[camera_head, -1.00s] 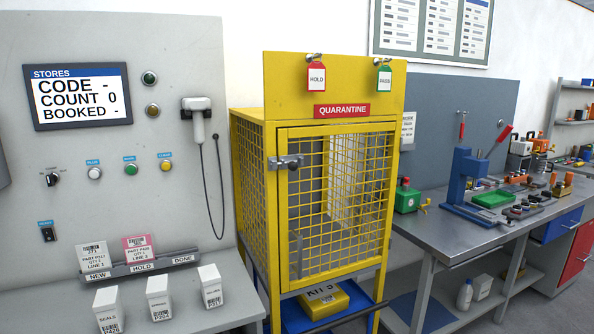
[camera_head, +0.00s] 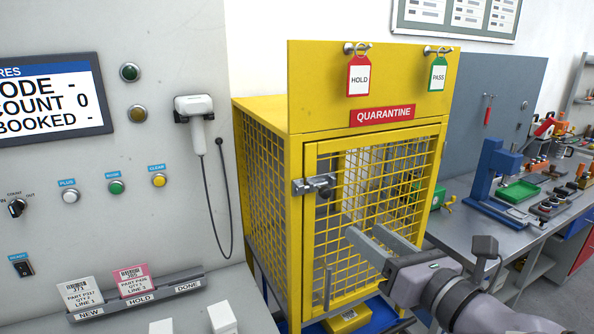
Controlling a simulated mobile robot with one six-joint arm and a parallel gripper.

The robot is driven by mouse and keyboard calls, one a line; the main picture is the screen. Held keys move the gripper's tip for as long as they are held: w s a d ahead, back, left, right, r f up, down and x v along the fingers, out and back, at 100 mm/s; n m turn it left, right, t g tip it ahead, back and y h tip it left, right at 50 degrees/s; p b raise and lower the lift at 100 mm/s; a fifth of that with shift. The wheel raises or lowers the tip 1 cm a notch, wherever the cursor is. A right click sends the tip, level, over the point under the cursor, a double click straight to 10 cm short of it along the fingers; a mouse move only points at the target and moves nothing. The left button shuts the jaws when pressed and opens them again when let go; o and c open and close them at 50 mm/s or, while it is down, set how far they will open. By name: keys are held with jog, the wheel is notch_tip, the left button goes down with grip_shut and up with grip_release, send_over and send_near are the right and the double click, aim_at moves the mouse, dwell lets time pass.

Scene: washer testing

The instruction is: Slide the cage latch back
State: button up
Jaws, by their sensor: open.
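The yellow mesh quarantine cage (camera_head: 296,120) stands in the middle of the view with its door (camera_head: 311,245) shut. The grey metal cage latch (camera_head: 314,186) sits across the left edge of the door, in its upper half, with a dark round knob on it. My gripper (camera_head: 362,238) reaches in from the lower right, in front of the door. Its two grey fingers are apart and empty, pointing up and left. They are below and to the right of the latch and appear not to touch it.
A vertical grey handle (camera_head: 328,287) is low on the door. A red HOLD tag (camera_head: 358,77) and a green PASS tag (camera_head: 437,74) hang above. A scanner (camera_head: 197,118) with a cord is on the left panel. A workbench (camera_head: 455,215) is at right.

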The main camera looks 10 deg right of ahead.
jog(key=p, duration=0.7)
send_near(328, 194)
jog(key=shift+m, duration=0.4)
jog(key=b+x, duration=0.1)
jog(key=x, duration=0.9)
jog(key=shift+w+a+b, duration=0.1)
jog(key=shift+w+b, duration=0.15)
jog(key=shift+b, duration=0.1)
jog(key=shift+w+a, duration=0.15)
jog(key=shift+w, duration=0.15)
grip_shut()
